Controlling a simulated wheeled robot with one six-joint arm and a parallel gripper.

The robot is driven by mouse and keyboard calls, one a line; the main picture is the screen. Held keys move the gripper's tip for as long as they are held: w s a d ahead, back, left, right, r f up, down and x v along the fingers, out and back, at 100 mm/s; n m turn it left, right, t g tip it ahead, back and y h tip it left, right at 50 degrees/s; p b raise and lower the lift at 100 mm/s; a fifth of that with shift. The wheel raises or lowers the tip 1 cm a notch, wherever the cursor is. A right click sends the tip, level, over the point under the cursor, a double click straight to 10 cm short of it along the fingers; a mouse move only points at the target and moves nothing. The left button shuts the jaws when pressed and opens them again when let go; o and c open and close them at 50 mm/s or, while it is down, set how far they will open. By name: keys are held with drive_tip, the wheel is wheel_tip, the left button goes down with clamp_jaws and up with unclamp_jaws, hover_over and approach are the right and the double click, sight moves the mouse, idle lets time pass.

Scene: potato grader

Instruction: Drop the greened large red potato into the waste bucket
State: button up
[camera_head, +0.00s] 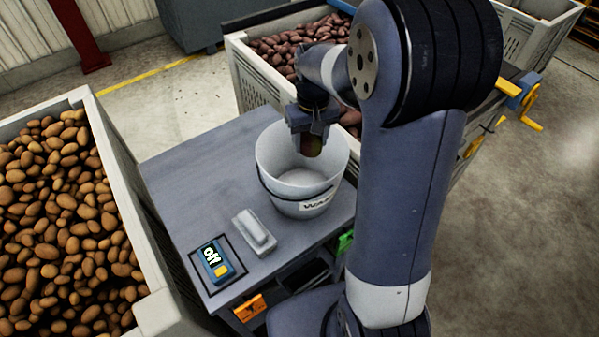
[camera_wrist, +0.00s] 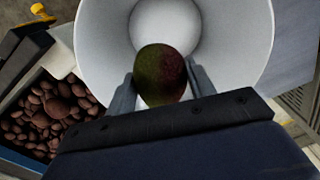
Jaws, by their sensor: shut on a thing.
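The white waste bucket (camera_head: 300,178) stands upright on the grey table, with a label on its front and a dark handle. My gripper (camera_head: 312,140) is over the bucket's opening and points down. It is shut on the greened large red potato (camera_head: 312,146). In the wrist view the potato (camera_wrist: 160,72) is dark green on its left and reddish on its right, between the two fingers of my gripper (camera_wrist: 162,88). The bucket's white inside (camera_wrist: 235,40) shows around and below it. The bucket floor looks empty where I can see it.
The grey table (camera_head: 200,165) also holds a blue device (camera_head: 217,263) with a display and a pale block-like item (camera_head: 254,232). A crate of brown potatoes (camera_head: 150,255) stands at left. A crate of red potatoes (camera_head: 243,70) stands behind the table.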

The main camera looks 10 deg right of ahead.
drive_tip(key=o, duration=1.1)
drive_tip(key=shift+o, duration=0.2)
wheel_tip(320, 180, up, 11)
drive_tip(key=shift+d+f+b, duration=0.1)
drive_tip(key=shift+d+b, duration=0.05)
drive_tip(key=shift+b, duration=0.35)
drive_tip(key=shift+f, duration=0.1)
wheel_tip(320, 180, down, 10)
drive_tip(key=shift+s+f+p, duration=0.1)
drive_tip(key=shift+p, duration=0.45)
drive_tip(key=shift+r+p, duration=0.4)
drive_tip(key=shift+p, duration=0.1)
wheel_tip(320, 180, up, 4)
drive_tip(key=p, duration=0.3)
drive_tip(key=shift+r, duration=0.2)
drive_tip(key=shift+f, duration=0.15)
